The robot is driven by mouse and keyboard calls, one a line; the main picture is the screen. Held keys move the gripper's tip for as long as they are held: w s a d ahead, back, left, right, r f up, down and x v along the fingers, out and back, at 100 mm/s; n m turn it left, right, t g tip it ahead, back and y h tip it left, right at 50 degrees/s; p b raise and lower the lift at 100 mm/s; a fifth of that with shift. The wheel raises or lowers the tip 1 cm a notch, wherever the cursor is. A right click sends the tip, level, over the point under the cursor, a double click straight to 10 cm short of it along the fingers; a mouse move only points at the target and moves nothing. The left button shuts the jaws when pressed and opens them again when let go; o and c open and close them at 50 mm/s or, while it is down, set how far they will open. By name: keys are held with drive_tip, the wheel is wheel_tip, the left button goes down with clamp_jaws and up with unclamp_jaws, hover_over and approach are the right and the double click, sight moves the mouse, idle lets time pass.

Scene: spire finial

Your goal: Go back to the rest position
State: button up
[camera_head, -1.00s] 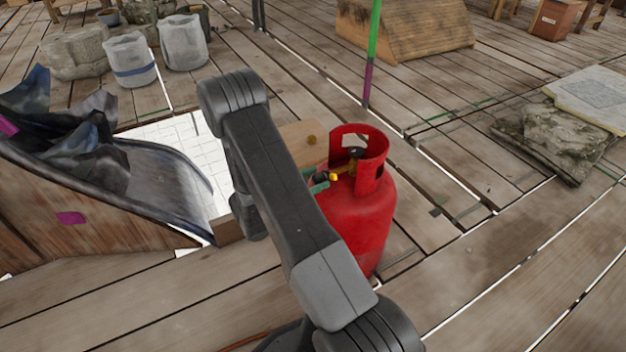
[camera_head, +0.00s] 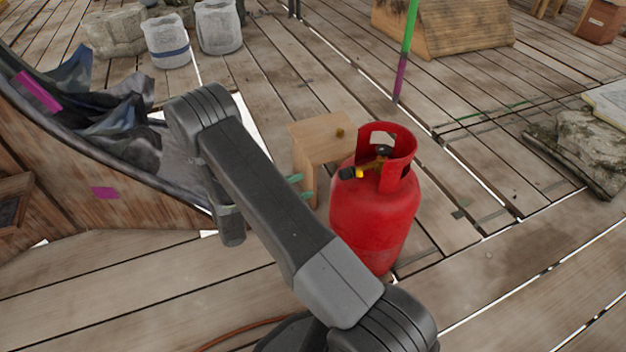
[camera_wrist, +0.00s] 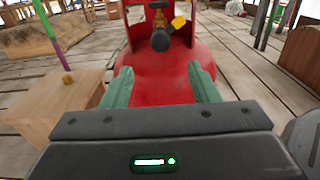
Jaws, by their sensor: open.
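My gripper (camera_head: 301,187) shows in the head view as green fingers, partly hidden behind my dark arm. In the wrist view the two green fingers of my gripper (camera_wrist: 163,88) stand apart with nothing held between them. A red gas bottle (camera_head: 372,215) stands upright just right of the fingers in the head view. In the wrist view the gas bottle (camera_wrist: 160,68) fills the space beyond the fingers, its valve at the top. A small wooden stand (camera_head: 322,136) is behind the gripper, with a small brass piece (camera_head: 340,132) on top.
A curved wooden structure (camera_head: 110,200) with dark cloth (camera_head: 110,105) lies left of my arm. Grey buckets (camera_head: 218,28) and a green and purple pole (camera_head: 406,45) are farther back. Stone slabs (camera_head: 575,150) lie at the right. Plank floor is clear at the front right.

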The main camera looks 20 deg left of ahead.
sight(339, 175)
drive_tip(key=shift+s+a, duration=0.35)
drive_tip(key=shift+s, duration=0.05)
drive_tip(key=b+x, duration=0.3)
drive_tip(key=x, duration=1)
drive_tip(key=shift+w+d, duration=0.2)
drive_tip(key=shift+w, duration=0.05)
drive_tip(key=shift+a, duration=0.1)
drive_tip(key=p+v, duration=0.3)
drive_tip(key=v, duration=1.1)
drive_tip(key=b+x, duration=0.3)
drive_tip(key=x, duration=1.1)
drive_tip(key=shift+w+d, duration=0.1)
drive_tip(key=shift+d, duration=0.1)
drive_tip(key=shift+s+a+f, duration=0.25)
drive_tip(key=shift+s+a, duration=0.45)
drive_tip(key=shift+v, duration=0.75)
